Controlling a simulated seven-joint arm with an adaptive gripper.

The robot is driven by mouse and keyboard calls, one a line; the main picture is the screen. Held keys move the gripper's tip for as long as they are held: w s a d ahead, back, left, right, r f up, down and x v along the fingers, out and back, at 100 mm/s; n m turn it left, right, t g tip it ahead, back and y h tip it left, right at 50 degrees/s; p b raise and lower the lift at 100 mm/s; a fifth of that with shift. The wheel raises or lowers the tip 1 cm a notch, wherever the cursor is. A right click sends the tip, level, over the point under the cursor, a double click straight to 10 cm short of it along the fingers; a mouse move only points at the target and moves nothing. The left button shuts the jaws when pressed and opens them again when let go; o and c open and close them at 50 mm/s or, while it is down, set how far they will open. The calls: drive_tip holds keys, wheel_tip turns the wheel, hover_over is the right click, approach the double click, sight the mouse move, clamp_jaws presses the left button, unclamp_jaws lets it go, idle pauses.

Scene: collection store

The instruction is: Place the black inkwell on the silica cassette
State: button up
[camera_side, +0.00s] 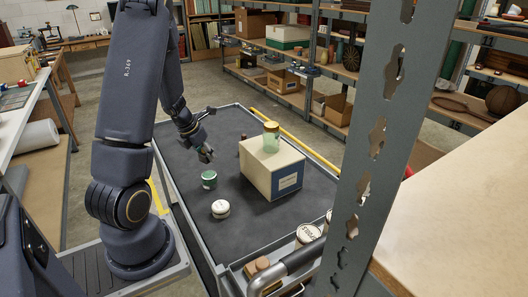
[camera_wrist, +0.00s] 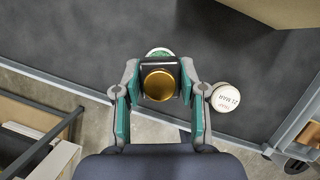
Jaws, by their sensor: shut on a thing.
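My gripper (camera_wrist: 160,88) is shut on the black inkwell, a dark square-looking bottle with a round gold cap (camera_wrist: 159,86). In the side view my gripper (camera_side: 205,154) hangs above the cart top, and the inkwell is too small there to make out clearly. Just below it stands a round green container with a pale rim (camera_side: 209,179); in the wrist view it shows partly behind the inkwell (camera_wrist: 158,51). A white round piece with a date label (camera_side: 220,208) lies nearer the camera, right of my gripper in the wrist view (camera_wrist: 226,97). I cannot tell for sure which is the silica cassette.
More round lidded pieces (camera_side: 307,233) sit by the cart's handle. A perforated grey post (camera_side: 375,150) blocks part of the side view.

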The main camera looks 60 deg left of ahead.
sight(209, 174)
drive_tip(key=shift+f, duration=2.75)
drive_tip(key=shift+f, duration=0.2)
drive_tip(key=o, duration=1.2)
drive_tip(key=shift+r, duration=0.15)
